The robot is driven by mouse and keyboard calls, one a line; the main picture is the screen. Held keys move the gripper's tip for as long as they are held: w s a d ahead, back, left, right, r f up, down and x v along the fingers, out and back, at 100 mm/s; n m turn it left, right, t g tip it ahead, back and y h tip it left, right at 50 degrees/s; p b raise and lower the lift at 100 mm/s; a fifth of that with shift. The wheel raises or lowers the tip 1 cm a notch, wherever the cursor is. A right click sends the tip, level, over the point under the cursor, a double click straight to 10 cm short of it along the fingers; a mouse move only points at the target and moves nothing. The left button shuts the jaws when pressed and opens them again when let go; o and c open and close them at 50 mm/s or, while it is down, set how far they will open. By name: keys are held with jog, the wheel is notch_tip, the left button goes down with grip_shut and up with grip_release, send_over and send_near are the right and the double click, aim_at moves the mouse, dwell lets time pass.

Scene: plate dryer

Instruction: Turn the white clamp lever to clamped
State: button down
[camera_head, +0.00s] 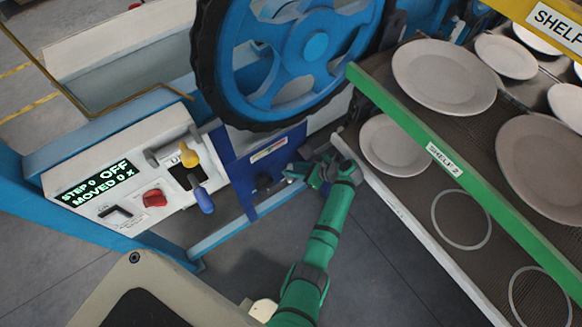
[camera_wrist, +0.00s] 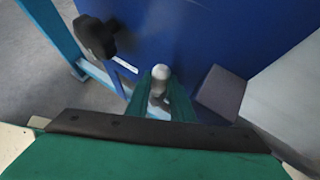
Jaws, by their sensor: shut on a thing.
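The white clamp lever shows its rounded white tip (camera_wrist: 161,73) in the wrist view, in front of the blue panel (camera_wrist: 205,35). My gripper (camera_wrist: 161,90) has its green fingers on either side of the lever and is shut on it. The fingers hide much of the lever's lower part. In the head view my gripper (camera_head: 308,174) is at the right side of the blue panel (camera_head: 245,165), below the big blue wheel. The lever is too small and covered there to tell its angle.
A black knob (camera_wrist: 97,37) is on the panel beside my gripper; a grey block (camera_wrist: 219,93) is on the other side. The plate rack (camera_head: 395,205) stands close on the right. The control box (camera_head: 115,175) reads "STEP 0 OFF, MOVED 0 x".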

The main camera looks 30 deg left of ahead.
jog(key=shift+w+a+r, duration=0.1)
jog(key=shift+w+r, duration=0.1)
jog(key=shift+w, duration=0.05)
jog(key=c, duration=1.6)
grip_release()
jog(key=shift+o, duration=0.2)
jog(key=shift+w+r, duration=0.1)
jog(key=shift+r, duration=0.4)
jog(key=s+d+r, duration=0.3)
jog(key=s+r, duration=0.3)
jog(key=s+d+r, duration=0.3)
jog(key=s+r, duration=0.2)
jog(key=s, duration=0.2)
jog(key=shift+s+r, duration=0.2)
jog(key=shift+r, duration=0.15)
jog(key=shift+f, duration=0.1)
